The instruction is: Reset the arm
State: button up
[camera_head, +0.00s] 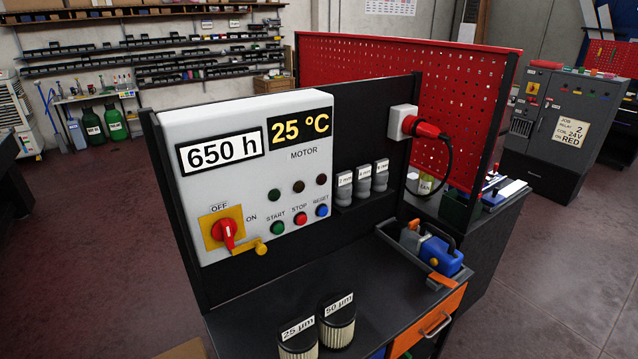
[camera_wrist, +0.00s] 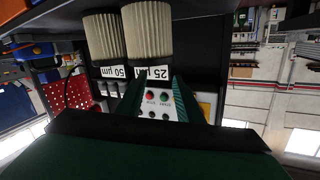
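My gripper (camera_wrist: 158,82) shows only in the wrist view, which is upside down. Its two dark green fingers are apart, with nothing seen between them. Beyond them is the white motor control panel (camera_wrist: 154,107); two pleated filters marked 25 µm (camera_wrist: 151,35) and 50 µm (camera_wrist: 103,38) hang in from the top of the picture. In the head view my arm does not show. There the panel (camera_head: 185,130) stands upright on the bench, reading 650 h and 25 °C.
The bench (camera_head: 290,285) holds the 25 µm filter (camera_head: 298,342) and 50 µm filter (camera_head: 338,325) at its front. A grey tray (camera_head: 395,243) with a blue tool (camera_head: 440,257) is at right. The floor at left is clear.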

jog(key=s+d+f+h, duration=0.1)
jog(key=s+d+f, duration=0.1)
jog(key=s, duration=1.1)
jog(key=s+d+f+g+h, duration=0.1)
jog(key=s+f, duration=0.4)
jog(key=s, duration=0.8)
jog(key=shift+d+n+h, duration=0.3)
jog(key=shift+d+h, duration=0.2)
jog(key=shift+d, duration=0.55)
